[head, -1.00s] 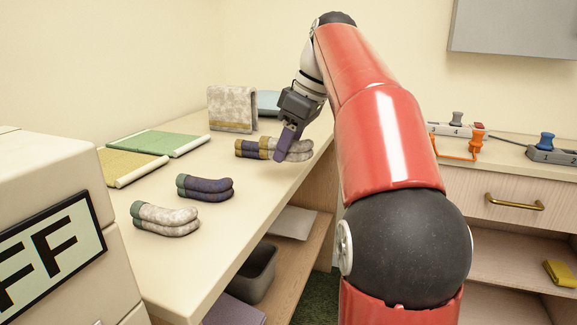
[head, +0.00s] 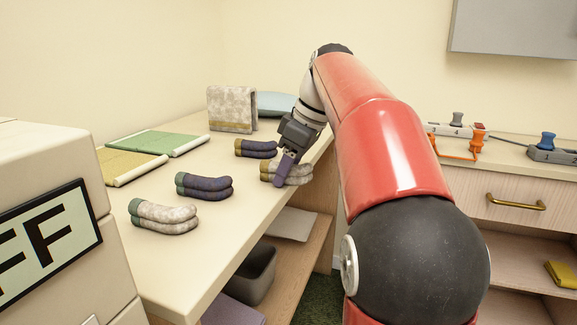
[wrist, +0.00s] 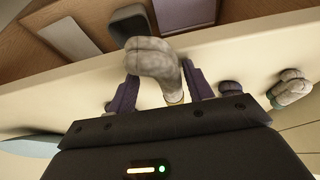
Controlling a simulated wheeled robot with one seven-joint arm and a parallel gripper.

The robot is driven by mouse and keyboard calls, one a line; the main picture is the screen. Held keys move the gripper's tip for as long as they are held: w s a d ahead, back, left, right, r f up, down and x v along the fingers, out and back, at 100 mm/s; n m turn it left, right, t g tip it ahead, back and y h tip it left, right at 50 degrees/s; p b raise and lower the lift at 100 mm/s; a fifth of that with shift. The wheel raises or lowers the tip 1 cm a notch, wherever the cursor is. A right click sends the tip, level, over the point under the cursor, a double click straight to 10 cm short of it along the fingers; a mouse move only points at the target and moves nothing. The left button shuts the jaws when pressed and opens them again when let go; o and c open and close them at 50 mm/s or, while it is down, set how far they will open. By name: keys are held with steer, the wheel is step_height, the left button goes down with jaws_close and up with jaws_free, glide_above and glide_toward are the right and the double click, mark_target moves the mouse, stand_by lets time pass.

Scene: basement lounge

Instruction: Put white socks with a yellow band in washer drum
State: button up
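The white socks with a yellow band (head: 298,172) are a light grey-white folded pair near the table's right edge. My gripper (head: 283,173) reaches down over them with its purple fingers. I cannot tell whether the socks are clear of the tabletop. No washer drum shows in either view.
Dark socks with a yellow band (head: 260,149), dark socks with a green band (head: 208,187) and white socks with a green band (head: 167,217) lie on the table (head: 190,275). A folded towel (head: 231,108) stands behind. A pale cabinet with lettering (head: 40,165) stands at left.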

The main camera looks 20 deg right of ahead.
steer(key=o, duration=0.3)
